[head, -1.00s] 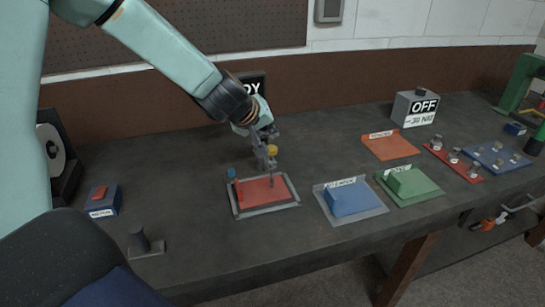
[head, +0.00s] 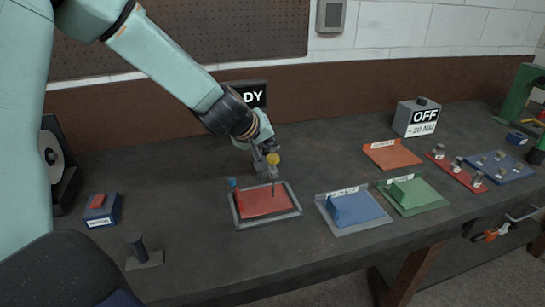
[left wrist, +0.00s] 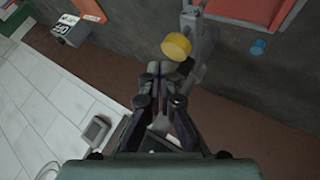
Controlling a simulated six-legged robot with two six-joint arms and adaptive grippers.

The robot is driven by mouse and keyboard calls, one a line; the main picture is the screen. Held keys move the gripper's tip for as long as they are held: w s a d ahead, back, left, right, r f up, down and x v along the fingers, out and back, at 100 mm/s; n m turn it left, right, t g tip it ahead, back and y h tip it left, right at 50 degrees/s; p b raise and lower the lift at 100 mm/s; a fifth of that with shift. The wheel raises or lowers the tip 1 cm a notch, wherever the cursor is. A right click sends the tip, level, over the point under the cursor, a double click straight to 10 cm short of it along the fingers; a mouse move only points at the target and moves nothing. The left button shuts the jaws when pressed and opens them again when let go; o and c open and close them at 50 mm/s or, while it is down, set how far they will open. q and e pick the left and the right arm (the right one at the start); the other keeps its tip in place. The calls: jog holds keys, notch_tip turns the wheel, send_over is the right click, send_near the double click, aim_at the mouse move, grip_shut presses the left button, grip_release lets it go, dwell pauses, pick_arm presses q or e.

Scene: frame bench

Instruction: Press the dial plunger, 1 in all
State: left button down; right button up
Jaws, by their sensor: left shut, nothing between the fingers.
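A yellow round cap (head: 273,158) sits on a grey upright holder (head: 266,173), with a thin stem coming down to the red plate (head: 265,202). I take this to be the dial plunger. In the left wrist view, the yellow cap (left wrist: 176,46) lies just beyond my fingertips, slightly right. My left gripper (head: 264,147) is shut and empty, close by the cap; it also shows shut in the left wrist view (left wrist: 160,70). I cannot tell whether the fingertips touch the cap. My right gripper is not in view.
A blue post (head: 233,184) stands at the red plate's left back. My arm partly covers a black sign (head: 256,94) ending in "DY". A grey box (head: 416,118) reads "OFF". Blue (head: 354,209) and green (head: 414,194) fixtures stand right. The bench front is mostly clear.

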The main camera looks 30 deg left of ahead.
aim_at(273, 156)
pick_arm(q)
jog(key=shift+d, duration=0.2)
jog(key=shift+a, duration=0.15)
jog(key=shift+f, duration=0.15)
jog(key=shift+f+b, duration=0.25)
jog(key=shift+b, duration=0.15)
dwell(0.3)
jog(key=shift+f, duration=0.15)
jog(key=shift+f+b, duration=1)
jog(key=shift+f, duration=0.1)
dwell(1.1)
jog(key=shift+r, duration=0.1)
jog(key=shift+r+p, duration=1.6)
jog(key=shift+p, duration=0.25)
